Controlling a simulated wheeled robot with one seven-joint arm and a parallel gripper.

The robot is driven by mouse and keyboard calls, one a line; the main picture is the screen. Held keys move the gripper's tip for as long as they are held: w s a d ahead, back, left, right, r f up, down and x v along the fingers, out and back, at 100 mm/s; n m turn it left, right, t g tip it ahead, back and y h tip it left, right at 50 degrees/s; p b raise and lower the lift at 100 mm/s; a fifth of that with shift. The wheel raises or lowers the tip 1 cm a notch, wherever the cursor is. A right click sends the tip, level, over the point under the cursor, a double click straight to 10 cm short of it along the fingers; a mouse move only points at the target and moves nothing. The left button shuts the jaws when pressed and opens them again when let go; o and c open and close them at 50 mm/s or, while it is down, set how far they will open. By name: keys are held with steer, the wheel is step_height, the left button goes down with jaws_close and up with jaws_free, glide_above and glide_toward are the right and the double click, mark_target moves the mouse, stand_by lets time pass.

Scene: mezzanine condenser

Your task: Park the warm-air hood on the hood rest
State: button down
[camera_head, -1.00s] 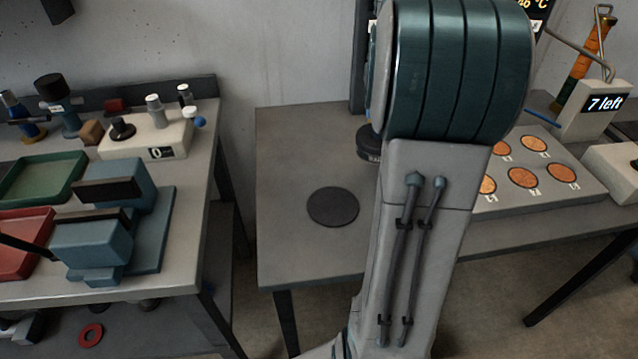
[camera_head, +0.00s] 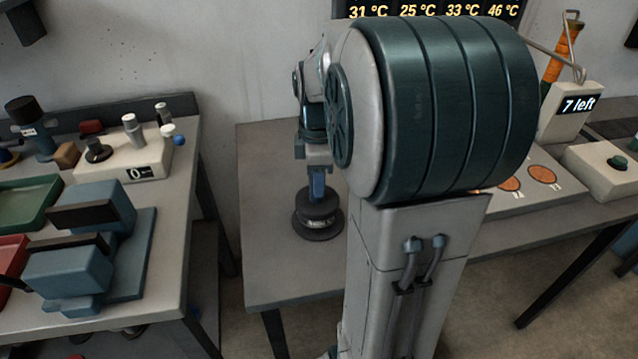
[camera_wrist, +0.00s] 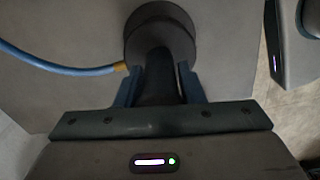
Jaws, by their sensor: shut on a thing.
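The warm-air hood (camera_head: 317,213) is a dark, round, stepped body with a pale label band, upright over the left part of the middle table. My gripper (camera_head: 317,184) points down and is shut on its upright handle. In the wrist view, my gripper (camera_wrist: 154,92) has a finger on each side of the dark handle, above the round hood (camera_wrist: 160,30). The flat dark disc that appears to be the hood rest lies under the hood and is mostly or wholly hidden. I cannot tell whether hood and disc touch.
A blue hose (camera_wrist: 60,68) with a brass end runs left from the hood. The middle table (camera_head: 265,270) is bare around it. The left bench (camera_head: 165,275) holds trays and blue blocks. A plate with orange discs (camera_head: 541,175) and a "7 left" display (camera_head: 578,105) stand right.

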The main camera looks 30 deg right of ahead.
steer(key=shift+f, duration=0.95)
steer(key=shift+f, duration=0.15)
steer(key=c, duration=0.9)
jaws_free()
steer(key=shift+c, duration=0.2)
